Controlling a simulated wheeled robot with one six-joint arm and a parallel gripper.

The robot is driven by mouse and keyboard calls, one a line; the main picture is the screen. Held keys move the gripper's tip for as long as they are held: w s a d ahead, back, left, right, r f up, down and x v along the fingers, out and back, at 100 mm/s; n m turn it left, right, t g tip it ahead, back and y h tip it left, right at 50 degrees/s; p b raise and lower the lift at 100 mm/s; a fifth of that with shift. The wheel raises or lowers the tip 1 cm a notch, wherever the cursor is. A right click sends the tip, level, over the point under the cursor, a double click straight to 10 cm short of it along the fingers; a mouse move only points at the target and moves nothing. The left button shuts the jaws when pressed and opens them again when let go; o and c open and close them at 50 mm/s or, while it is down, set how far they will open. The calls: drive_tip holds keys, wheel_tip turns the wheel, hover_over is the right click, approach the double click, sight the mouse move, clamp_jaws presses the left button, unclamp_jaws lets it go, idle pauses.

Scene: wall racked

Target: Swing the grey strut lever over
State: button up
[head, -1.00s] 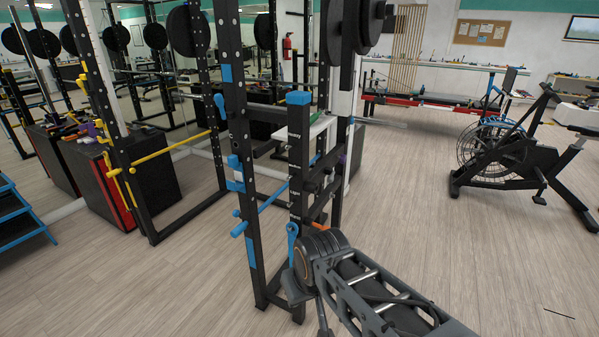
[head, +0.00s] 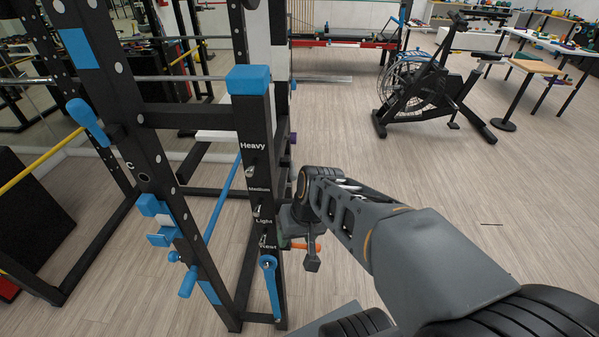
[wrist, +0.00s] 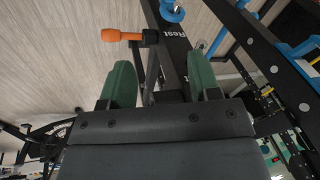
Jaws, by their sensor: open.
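A dark upright strut (head: 257,165) carries the labels Heavy, Medium, Light and Rest from top to bottom. A short lever with an orange grip (head: 305,246) sticks out to the right, level with Rest. In the wrist view the orange grip (wrist: 125,40) with a dark end lies beyond the fingers, near the Rest label. No plainly grey lever can be told apart. My gripper (wrist: 163,80) is open, its two green fingers apart and nothing seen between them. In the head view its fingers are largely hidden beside the strut, near Light and Rest.
A blue lever (head: 269,285) hangs on the strut's front below Rest. The rack's left post (head: 110,95) bears blue pegs, and a blue bar runs between the posts. An exercise bike (head: 430,95) stands at the back.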

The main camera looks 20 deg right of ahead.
drive_tip(key=w+d+f+m+y+b, duration=0.2)
drive_tip(key=w+d+f+m+y, duration=0.15)
drive_tip(key=f, duration=0.45)
drive_tip(key=m+t+h, duration=0.2)
drive_tip(key=m+t, duration=0.2)
drive_tip(key=t, duration=0.9)
approach(296, 178)
drive_tip(key=p+x, duration=0.1)
drive_tip(key=x, duration=1)
drive_tip(key=shift+w+a, duration=0.1)
